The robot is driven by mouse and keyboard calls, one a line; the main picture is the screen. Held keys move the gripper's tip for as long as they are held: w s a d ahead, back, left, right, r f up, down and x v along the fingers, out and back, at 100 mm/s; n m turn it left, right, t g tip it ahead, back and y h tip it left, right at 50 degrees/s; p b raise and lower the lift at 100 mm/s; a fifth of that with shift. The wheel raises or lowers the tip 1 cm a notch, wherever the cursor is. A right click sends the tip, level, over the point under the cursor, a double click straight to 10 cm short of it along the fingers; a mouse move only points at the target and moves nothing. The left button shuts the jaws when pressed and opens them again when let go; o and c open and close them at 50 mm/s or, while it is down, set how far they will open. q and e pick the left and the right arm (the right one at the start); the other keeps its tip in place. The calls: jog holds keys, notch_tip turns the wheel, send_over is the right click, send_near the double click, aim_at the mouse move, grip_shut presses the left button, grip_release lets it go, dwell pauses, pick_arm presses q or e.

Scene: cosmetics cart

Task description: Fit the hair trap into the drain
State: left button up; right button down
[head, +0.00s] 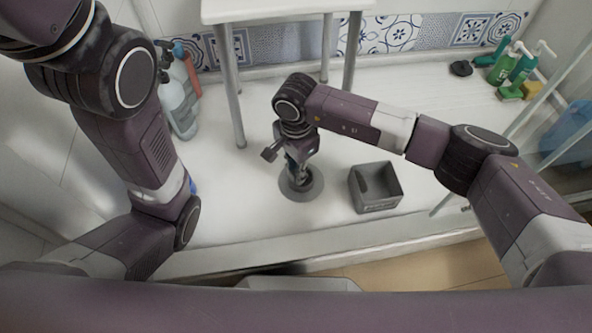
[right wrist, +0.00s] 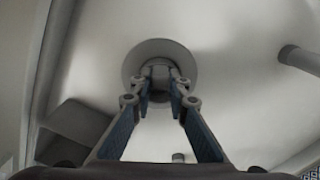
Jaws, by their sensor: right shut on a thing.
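The drain (head: 314,190) is a round grey disc in the white shower floor, in the middle of the head view. It shows in the right wrist view as a grey ring (right wrist: 136,62) beyond the fingertips. My right gripper (head: 297,178) points down over the drain. In the right wrist view its fingertips (right wrist: 160,78) are shut on a small grey part, the hair trap (right wrist: 159,70), at the middle of the ring. The fingers hide much of the trap, and I cannot tell how deep it sits. My left gripper is not in view; only my left arm shows.
An open grey box (head: 378,203) stands right of the drain. A white stool (head: 285,10) stands behind, its legs on the floor. Bottles (head: 178,105) stand at the left, and green bottles (head: 503,68) at the far right. Floor between is clear.

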jog(key=shift+f+b, duration=1.35)
jog(key=shift+f, duration=0.5)
jog(key=c, duration=1.8)
grip_release()
jog(key=shift+o, duration=0.2)
